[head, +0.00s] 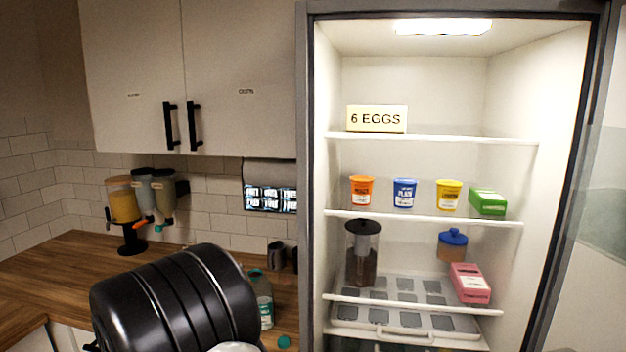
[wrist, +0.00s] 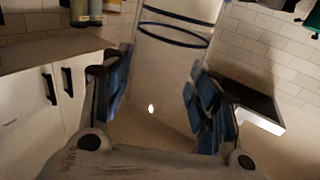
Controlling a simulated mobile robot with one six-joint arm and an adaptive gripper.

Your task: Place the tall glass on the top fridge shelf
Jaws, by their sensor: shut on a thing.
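The tall glass (wrist: 175,58) shows in the wrist view as a clear, pale cylinder with dark bands around it. My gripper (wrist: 160,75) is shut on it, with one blue-padded finger on each side. The glass runs out of the top of that view, so its far end is hidden. The top fridge shelf (head: 455,139) shows in the head view inside the open, lit fridge. A yellow egg box (head: 376,119) stands on its left part.
The top shelf is bare right of the egg box. Lower shelves hold several tubs, a green carton (head: 487,201), a dark lidded jug (head: 362,254) and a pink carton (head: 470,284). My black arm link covers part of the wooden counter (head: 45,270). A bottle (head: 262,300) stands beside it.

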